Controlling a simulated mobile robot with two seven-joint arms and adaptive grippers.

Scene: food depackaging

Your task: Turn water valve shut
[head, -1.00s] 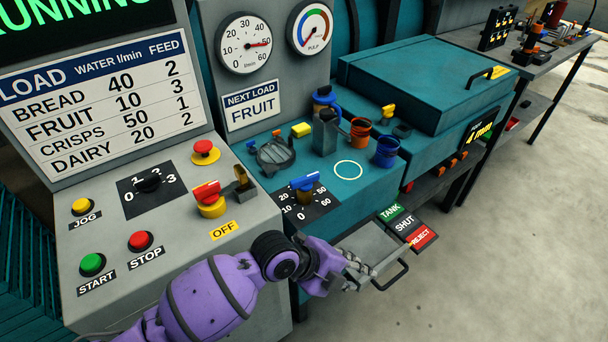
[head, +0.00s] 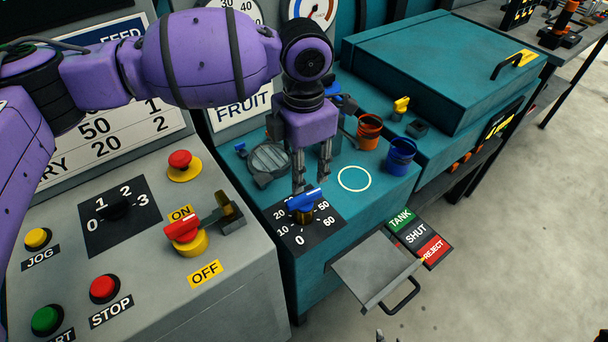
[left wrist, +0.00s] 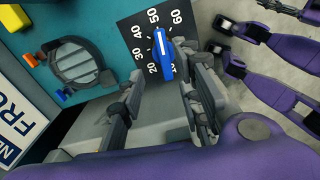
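The water valve is a blue-handled knob (head: 305,201) on a black dial plate (head: 326,232) numbered 0 to 60. Its handle has a white line and lies slantwise, away from the 0; the exact reading is unclear. In the left wrist view the knob (left wrist: 164,56) shows its white line toward the 50 side. My left gripper (head: 311,180) points down just behind and above the knob, fingers apart and empty. In the left wrist view the left gripper (left wrist: 158,90) has the knob slightly beyond its fingertips. Only small tips, likely my right gripper (head: 382,337), show at the head view's bottom edge.
A red-and-yellow ON/OFF switch (head: 187,236) stands left of the dial. A round grey grate (head: 269,160) lies behind it. Orange (head: 369,131) and blue (head: 401,155) cups stand to the right.

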